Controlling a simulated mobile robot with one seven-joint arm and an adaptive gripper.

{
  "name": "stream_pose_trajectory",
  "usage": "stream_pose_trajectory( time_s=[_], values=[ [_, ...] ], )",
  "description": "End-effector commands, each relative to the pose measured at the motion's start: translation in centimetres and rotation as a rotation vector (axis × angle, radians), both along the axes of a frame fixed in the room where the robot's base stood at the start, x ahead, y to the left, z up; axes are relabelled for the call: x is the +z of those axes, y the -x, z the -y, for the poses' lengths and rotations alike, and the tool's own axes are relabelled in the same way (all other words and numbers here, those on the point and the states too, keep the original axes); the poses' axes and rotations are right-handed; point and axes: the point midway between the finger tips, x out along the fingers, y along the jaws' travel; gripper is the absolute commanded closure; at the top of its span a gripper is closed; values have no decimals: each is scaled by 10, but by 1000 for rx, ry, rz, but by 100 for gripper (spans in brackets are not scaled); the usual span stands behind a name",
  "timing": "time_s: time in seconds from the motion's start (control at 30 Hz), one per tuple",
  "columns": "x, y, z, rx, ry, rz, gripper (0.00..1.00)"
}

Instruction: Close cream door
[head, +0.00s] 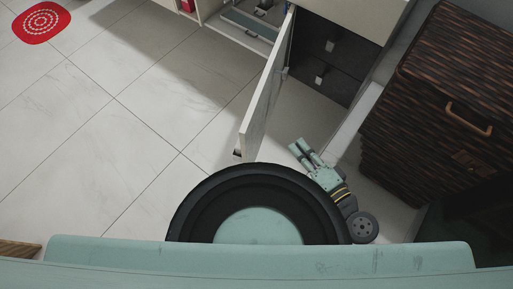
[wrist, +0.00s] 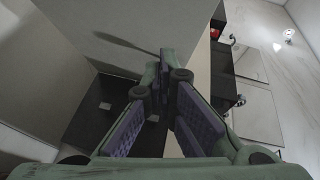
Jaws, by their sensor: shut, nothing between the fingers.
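The cream door (head: 265,98) stands open in the head view, jutting out from the cabinet front toward me. A small dark handle (head: 237,153) shows near its free end. My gripper (head: 299,146) is to the right of the door's free end, apart from it, with floor showing between. The wrist view shows my gripper (wrist: 163,70) with its purple-padded fingers shut and empty. A pale panel (wrist: 100,35) with a shadow on it fills the left of that view; I cannot tell if it is the door.
A dark drawer front (head: 325,62) with small knobs lies right of the door. A brown woven cabinet (head: 430,95) with a handle stands close on the right of my gripper. A red mat (head: 41,22) lies far left. The tiled floor (head: 110,135) left of the door is clear.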

Motion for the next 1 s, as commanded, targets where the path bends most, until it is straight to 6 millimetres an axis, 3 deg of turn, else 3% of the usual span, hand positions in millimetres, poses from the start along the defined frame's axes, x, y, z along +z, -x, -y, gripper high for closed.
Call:
stream_pose_trajectory(
  time_s=[0.03, 0.13, 0.23, 0.33, 0.57, 0.9, 1.0],
  values=[
    [-10, 24, -2, -25, -64, -3, 100],
    [-15, 58, -12, -40, -157, 12, 100],
    [-15, 77, -20, -46, -208, 29, 100],
    [-14, 83, -25, -46, -228, 36, 100],
    [-12, 57, -39, -44, -230, 38, 100],
    [-11, -7, -74, -44, -229, 39, 100],
    [-12, -9, -90, -47, -232, 37, 100]
  ],
)
